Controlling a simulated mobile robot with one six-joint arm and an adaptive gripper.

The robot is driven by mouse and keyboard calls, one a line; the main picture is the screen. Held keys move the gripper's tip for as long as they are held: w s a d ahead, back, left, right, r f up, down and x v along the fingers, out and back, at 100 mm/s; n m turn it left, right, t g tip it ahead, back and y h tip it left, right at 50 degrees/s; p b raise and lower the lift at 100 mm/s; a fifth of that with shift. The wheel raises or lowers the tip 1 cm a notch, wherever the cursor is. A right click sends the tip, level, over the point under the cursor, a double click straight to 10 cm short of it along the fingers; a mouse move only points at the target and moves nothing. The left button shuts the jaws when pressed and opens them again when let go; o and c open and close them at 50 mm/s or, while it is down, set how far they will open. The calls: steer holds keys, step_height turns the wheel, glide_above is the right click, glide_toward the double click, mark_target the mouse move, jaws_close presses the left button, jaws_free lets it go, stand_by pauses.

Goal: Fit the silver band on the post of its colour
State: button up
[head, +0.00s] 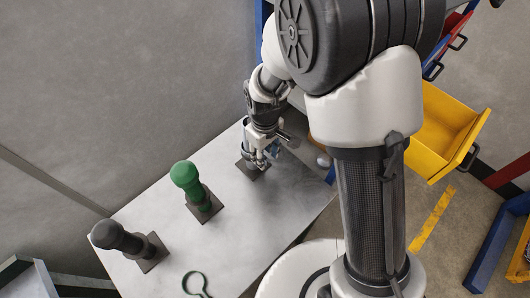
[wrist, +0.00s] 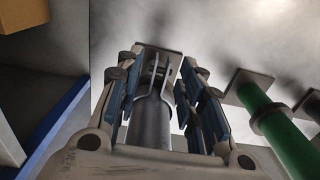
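A grey post (wrist: 150,128) stands under my gripper, its square base plate (wrist: 172,56) at the far end in the wrist view. Pale narrow arms (wrist: 151,84) near that far end look like part of the silver band; I cannot make out its full ring or how it sits. My gripper (wrist: 155,98) has its blue-padded fingers apart, one on each side of the grey piece, with a visible gap at the right pad. In the head view my gripper (head: 262,157) is low over the base plate (head: 255,174) at the far end of the table and hides most of that post.
A green post (head: 190,183) and a dark post (head: 118,238) stand along the table (head: 235,235). A green ring with a stem (head: 194,281) lies at the near edge. A yellow bin (head: 440,125) is right of the table. The wall is close behind.

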steer(key=shift+s+d+f, duration=0.2)
steer(key=shift+s+f, duration=0.15)
steer(key=shift+f, duration=0.05)
steer(key=shift+w+a+r, duration=0.1)
steer(key=shift+w+r, duration=0.05)
steer(key=shift+r, duration=0.35)
step_height(320, 180, up, 12)
steer(key=shift+w, duration=0.15)
steer(key=shift+a+f, duration=0.1)
steer(key=s+d+r+m+t, duration=0.2)
steer(key=s+d+r+m, duration=0.4)
steer(key=d+r, duration=0.5)
steer(key=s+d+r+m+t, duration=0.2)
steer(key=s+d, duration=0.4)
steer(key=s, duration=0.4)
steer(key=shift+s+r+m, duration=0.2)
steer(key=shift+r+m, duration=0.1)
steer(key=shift+m, duration=0.5)
